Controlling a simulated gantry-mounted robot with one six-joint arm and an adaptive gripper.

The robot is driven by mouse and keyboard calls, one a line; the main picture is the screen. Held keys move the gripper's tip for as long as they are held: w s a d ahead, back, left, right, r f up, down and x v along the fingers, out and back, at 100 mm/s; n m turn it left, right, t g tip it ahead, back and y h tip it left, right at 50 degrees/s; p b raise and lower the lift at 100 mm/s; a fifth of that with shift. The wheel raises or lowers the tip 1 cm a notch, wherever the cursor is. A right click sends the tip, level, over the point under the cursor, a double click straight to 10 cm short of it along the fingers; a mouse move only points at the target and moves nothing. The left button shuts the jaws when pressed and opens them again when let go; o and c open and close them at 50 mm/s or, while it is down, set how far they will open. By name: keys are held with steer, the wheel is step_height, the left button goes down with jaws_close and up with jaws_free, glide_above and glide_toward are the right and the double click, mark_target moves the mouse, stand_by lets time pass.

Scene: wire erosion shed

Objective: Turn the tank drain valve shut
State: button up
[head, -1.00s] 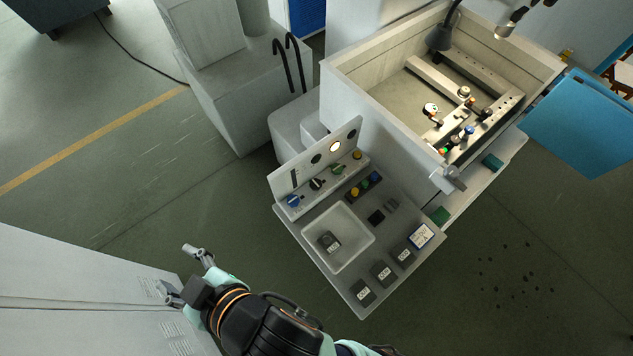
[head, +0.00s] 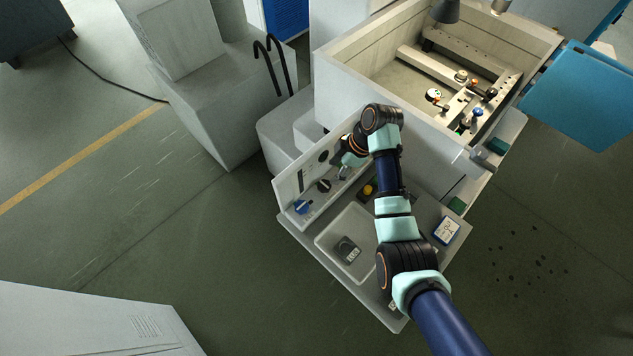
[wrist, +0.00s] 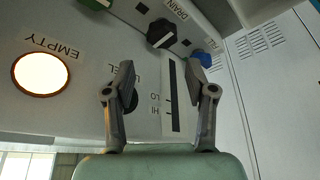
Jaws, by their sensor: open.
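The black drain knob (wrist: 160,33) sits under the label DRAIN in the wrist view, with a light pointer mark across it. In the head view the black knob (head: 324,186) is on the sloped control panel (head: 290,190), beside the blue knob (head: 302,207). The blue knob (wrist: 202,57) at FILL is beside my right finger in the wrist view. My gripper (wrist: 163,72) is open and empty, its fingers spread in front of the panel, with the drain knob beyond the gap. In the head view my gripper (head: 343,172) is partly hidden by my arm.
The EMPTY lamp (wrist: 41,73) is lit. A green knob (wrist: 97,3) is at the wrist view's top edge. A shallow tray (head: 330,238) holds a dark block (head: 347,249). The open tank (head: 330,75) stands behind the panel.

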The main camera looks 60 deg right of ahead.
mark_target(325, 185)
steer(key=x, duration=0.7)
steer(key=shift+s+f, duration=0.25)
steer(key=shift+f, duration=0.3)
steer(key=c, duration=0.9)
